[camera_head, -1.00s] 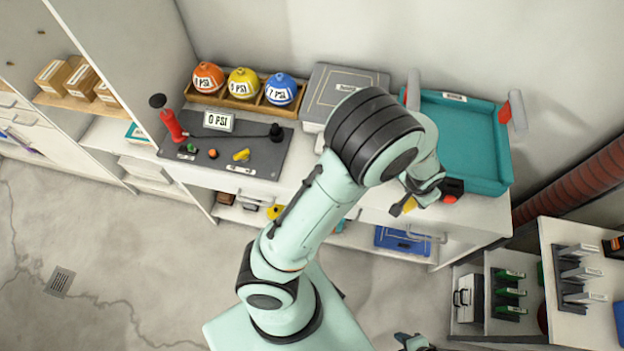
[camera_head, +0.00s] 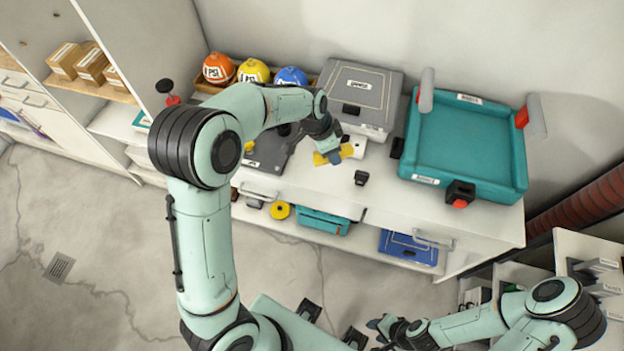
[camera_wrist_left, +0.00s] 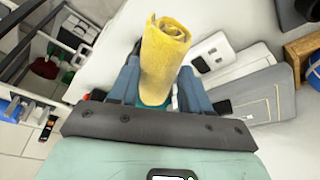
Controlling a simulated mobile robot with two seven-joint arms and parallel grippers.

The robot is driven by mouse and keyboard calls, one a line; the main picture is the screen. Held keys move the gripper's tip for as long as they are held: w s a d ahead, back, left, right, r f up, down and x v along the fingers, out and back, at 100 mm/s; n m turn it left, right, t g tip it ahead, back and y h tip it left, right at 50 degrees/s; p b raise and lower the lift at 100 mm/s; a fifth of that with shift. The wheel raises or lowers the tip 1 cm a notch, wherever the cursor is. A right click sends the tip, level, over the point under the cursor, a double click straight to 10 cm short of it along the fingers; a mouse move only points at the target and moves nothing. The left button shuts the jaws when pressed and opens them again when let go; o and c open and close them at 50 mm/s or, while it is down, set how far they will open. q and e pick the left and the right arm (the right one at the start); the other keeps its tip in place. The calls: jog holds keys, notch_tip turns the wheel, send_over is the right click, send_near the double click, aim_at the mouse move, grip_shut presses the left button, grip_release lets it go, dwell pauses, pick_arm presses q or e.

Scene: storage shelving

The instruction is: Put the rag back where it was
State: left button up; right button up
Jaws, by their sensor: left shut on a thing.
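The yellow rag (camera_wrist_left: 164,55) is rolled up and stands between the two blue fingers of my left gripper (camera_wrist_left: 160,85) in the left wrist view. My left gripper (camera_head: 332,155) is shut on it, above the white counter, in front of the grey case. In the head view a bit of the rag (camera_head: 320,159) shows beside the fingers; the rest is hidden by the gripper. My right gripper (camera_head: 376,332) is low at the bottom of the head view, away from the counter, with its fingers apart and nothing seen between them.
A teal tray (camera_head: 412,120) with grey rollers stands on the counter's right. The grey case (camera_head: 340,82) is behind my left gripper. A small black block (camera_head: 361,178) sits on the counter (camera_head: 300,178). Free counter lies around the block.

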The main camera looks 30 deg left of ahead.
pick_arm(q)
jog(key=a+r+m+g+h+b, duration=0.1)
jog(key=a+r+m+g+b, duration=0.15)
jog(key=a+r+m, duration=0.3)
jog(key=m+b, duration=0.2)
send_over(318, 175)
jog(key=a, duration=0.1)
jog(key=shift+t, duration=0.35)
jog(key=f, duration=1.3)
jog(key=shift+s+f, duration=0.25)
jog(key=shift+f, duration=2.75)
pick_arm(e)
notch_tip(318, 175, down, 6)
jog(key=s, duration=0.2)
jog(key=shift+s, duration=0.35)
pick_arm(q)
jog(key=shift+f, duration=0.1)
jog(key=o, duration=1)
